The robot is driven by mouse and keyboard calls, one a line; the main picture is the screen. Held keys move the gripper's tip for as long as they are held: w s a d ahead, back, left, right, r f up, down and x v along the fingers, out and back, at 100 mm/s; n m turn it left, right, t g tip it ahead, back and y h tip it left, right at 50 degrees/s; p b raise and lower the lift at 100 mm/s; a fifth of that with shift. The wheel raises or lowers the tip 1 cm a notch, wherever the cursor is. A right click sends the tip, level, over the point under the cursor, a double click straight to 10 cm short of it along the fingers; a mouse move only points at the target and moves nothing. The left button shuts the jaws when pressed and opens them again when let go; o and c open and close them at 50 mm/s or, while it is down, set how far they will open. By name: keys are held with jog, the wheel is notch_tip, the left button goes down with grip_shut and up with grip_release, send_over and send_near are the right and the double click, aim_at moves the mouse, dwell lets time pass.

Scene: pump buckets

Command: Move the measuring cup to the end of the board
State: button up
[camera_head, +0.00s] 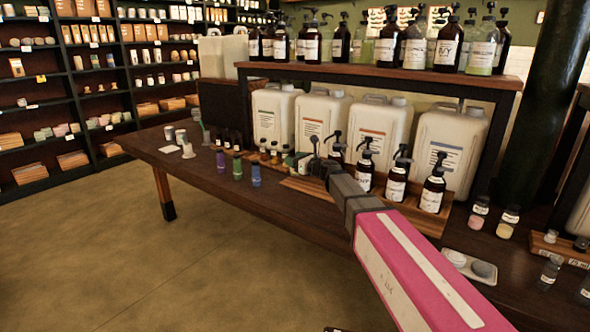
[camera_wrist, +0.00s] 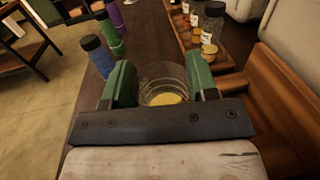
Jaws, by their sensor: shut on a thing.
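The clear measuring cup (camera_wrist: 163,74) sits between the two green fingers of my gripper (camera_wrist: 160,88) in the wrist view. The fingers are shut on its sides. Something yellow shows through the cup near its base. In the head view my gripper (camera_head: 304,162) is over the table, beside the row of dark pump bottles, and the cup is too small or hidden to make out. A wooden board (camera_head: 298,186) lies on the table below and in front of my gripper. I cannot tell whether the cup touches anything below it.
Dark pump bottles (camera_head: 396,178) stand right of my gripper, with large white jugs (camera_head: 325,125) behind. Blue, green and purple capped bottles (camera_head: 237,167) stand to the left. Small labelled bottles (camera_wrist: 208,50) stand just beyond the cup.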

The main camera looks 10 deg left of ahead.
jog(key=shift+f, duration=1.95)
jog(key=o, duration=1)
jog(key=shift+f, duration=0.1)
jog(key=shift+s+d, duration=0.25)
jog(key=shift+d, duration=0.05)
jog(key=v, duration=1.1)
jog(key=shift+d, duration=0.15)
